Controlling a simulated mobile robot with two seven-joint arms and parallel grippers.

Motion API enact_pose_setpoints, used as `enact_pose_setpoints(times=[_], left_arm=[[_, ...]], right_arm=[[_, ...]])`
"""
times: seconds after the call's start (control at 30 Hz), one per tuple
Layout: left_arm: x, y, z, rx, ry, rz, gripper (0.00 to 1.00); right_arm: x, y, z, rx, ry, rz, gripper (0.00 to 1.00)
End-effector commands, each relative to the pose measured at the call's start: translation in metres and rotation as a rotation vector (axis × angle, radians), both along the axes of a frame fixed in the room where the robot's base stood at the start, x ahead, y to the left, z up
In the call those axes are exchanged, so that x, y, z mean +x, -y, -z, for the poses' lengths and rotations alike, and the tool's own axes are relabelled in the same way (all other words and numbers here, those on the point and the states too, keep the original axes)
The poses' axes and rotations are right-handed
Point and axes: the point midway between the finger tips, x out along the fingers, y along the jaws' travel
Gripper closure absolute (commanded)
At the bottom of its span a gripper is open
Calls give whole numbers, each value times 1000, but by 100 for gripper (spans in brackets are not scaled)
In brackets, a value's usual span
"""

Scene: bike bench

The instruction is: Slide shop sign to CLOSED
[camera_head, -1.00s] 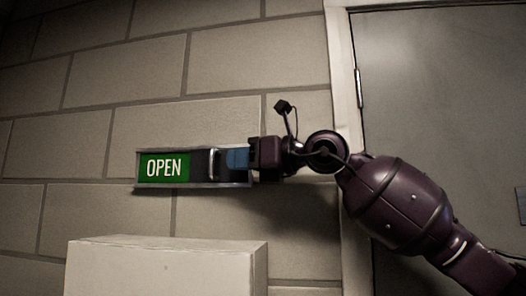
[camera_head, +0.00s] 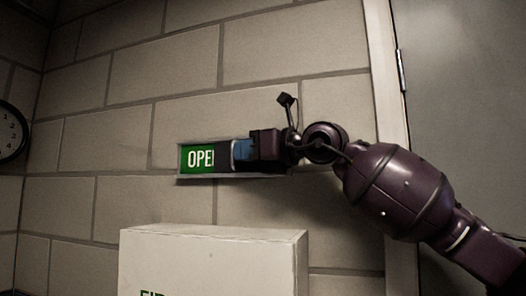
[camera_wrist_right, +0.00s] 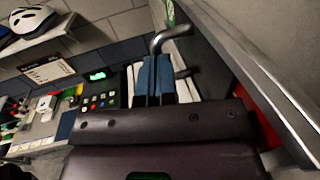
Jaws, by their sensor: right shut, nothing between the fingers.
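The shop sign is a long metal-framed rail on the block wall. In the head view its green panel (camera_head: 197,158) shows "OPE", with the last letter covered by the dark slider (camera_head: 222,157). My right gripper (camera_head: 241,150) is at the slider's right side, its blue fingers shut and empty, hiding the sign's right part. In the right wrist view the shut blue fingers (camera_wrist_right: 154,76) are beside the bent metal handle (camera_wrist_right: 175,36), close or touching; I cannot tell which. A red strip (camera_wrist_right: 245,105) shows behind the gripper, along the sign's frame (camera_wrist_right: 255,65). My left gripper is not in view.
A white box (camera_head: 215,262) stands below the sign. A door (camera_head: 450,90) with a pale frame is at right, and a wall clock (camera_head: 12,132) at far left. The wrist view shows a helmet (camera_wrist_right: 33,18) on a shelf. The wall left of the sign is clear.

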Motion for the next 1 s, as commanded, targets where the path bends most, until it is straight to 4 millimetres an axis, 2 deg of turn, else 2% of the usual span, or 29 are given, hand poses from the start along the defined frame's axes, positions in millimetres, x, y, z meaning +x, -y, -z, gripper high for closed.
enact_pose_setpoints(times=[0.03,0.2,0.43,0.6,1.0], left_arm=[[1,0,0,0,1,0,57],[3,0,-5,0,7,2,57],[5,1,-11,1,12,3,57],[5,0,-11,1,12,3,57],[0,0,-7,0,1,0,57]], right_arm=[[3,-14,0,0,-1,-3,100],[15,-51,-1,0,-1,-2,100],[27,-87,-1,-1,0,-1,100],[30,-94,0,-2,1,0,100],[30,-93,1,-1,0,0,100]])
